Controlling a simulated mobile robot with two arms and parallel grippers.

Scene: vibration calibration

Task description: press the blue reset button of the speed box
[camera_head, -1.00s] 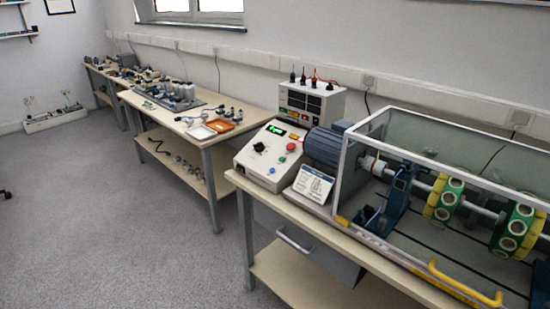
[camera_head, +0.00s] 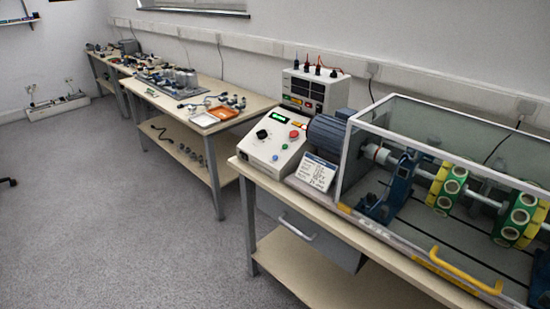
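The speed box (camera_head: 272,146) is a white sloped control box at the left end of the near bench. Its face has a small green display (camera_head: 278,118), a black knob (camera_head: 262,134), a red button (camera_head: 294,134), a small green button (camera_head: 285,146) and the blue reset button (camera_head: 275,157) low on the panel. The blue button is uncovered and in plain sight. Neither of my grippers is in view.
Right of the speed box stand a printed card (camera_head: 316,173), a blue motor (camera_head: 326,136) and a clear-covered rotor rig (camera_head: 440,180) with a yellow handle (camera_head: 465,272). A meter unit (camera_head: 315,92) stands behind. Grey floor (camera_head: 150,240) is clear at left.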

